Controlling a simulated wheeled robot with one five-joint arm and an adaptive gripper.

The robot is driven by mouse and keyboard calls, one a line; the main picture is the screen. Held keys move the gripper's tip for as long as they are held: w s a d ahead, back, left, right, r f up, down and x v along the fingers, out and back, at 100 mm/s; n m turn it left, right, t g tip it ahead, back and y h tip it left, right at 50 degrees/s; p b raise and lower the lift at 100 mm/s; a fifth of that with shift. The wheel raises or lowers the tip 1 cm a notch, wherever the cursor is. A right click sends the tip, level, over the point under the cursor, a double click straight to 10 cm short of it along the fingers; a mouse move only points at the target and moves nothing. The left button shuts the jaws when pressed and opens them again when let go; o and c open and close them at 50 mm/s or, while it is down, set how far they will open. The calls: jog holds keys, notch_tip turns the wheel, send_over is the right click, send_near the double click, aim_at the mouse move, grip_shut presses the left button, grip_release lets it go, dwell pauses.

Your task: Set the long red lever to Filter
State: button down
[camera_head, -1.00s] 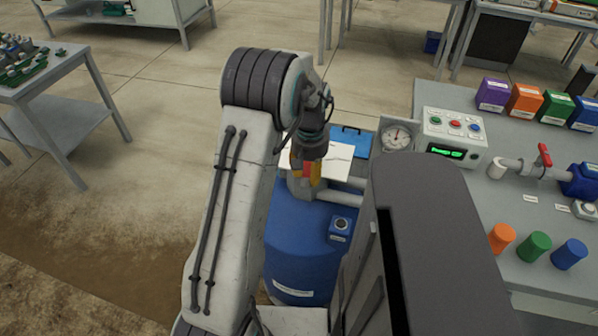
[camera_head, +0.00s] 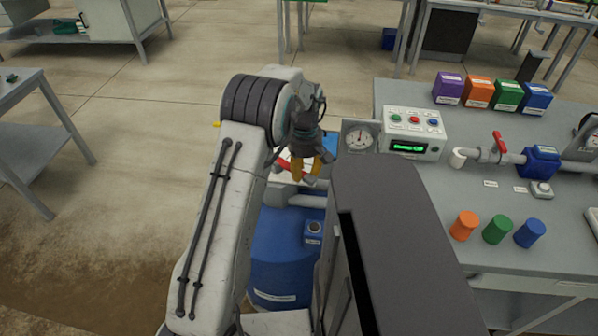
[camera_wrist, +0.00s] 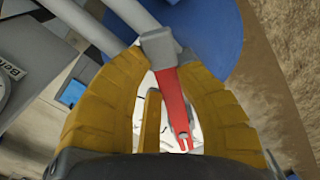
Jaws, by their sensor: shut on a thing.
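The long red lever (camera_wrist: 172,95) runs from a grey valve hub (camera_wrist: 158,47) down between my yellow fingers in the wrist view. Its near end has a small slot. My gripper (camera_wrist: 165,75) is closed around the lever, with one finger at each side. The rest of the lever is hidden there by the fingers. I cannot read a Filter mark in either view.
Grey pipes (camera_wrist: 90,25) join the hub. A short red-handled valve (camera_head: 500,143) is farther right.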

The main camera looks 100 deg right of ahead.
jog(key=shift+s+d+f+n, duration=0.1)
jog(key=shift+s+d+n, duration=0.3)
jog(key=shift+n, duration=0.3)
jog(key=shift+w+d, duration=0.1)
jog(key=c, duration=0.8)
grip_release()
jog(key=shift+c, duration=0.2)
notch_tip(320, 180, up, 12)
dwell(0.7)
